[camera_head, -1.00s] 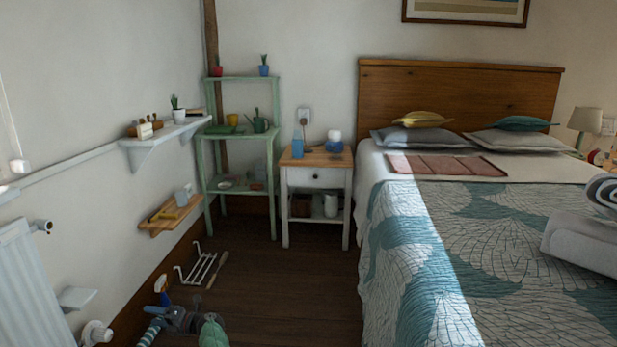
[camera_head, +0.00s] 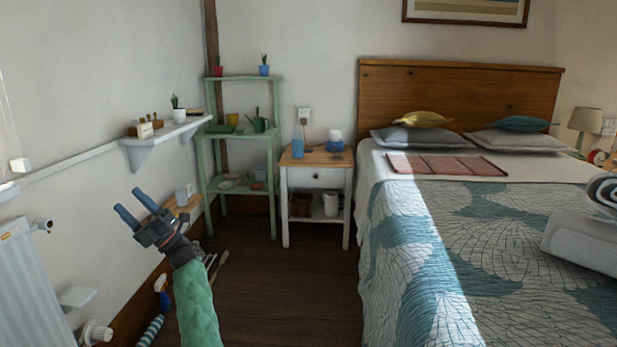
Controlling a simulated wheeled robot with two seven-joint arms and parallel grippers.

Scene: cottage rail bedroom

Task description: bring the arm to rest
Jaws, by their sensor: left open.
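My left gripper (camera_head: 136,210) is raised at the lower left of the head view, on a green-sleeved forearm. Its two blue fingers are apart and nothing is between them. It points up and left towards the wall, in front of the low wooden wall shelf (camera_head: 185,205), which it partly hides. I cannot tell from this view how far it is from the wall. My right gripper is not in view.
A white wall shelf (camera_head: 160,139) and a radiator (camera_head: 32,285) are on the left wall. A green shelf stand (camera_head: 241,186), a nightstand (camera_head: 317,178) and a bed (camera_head: 480,260) stand beyond. The dark floor (camera_head: 290,295) between wall and bed is mostly clear.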

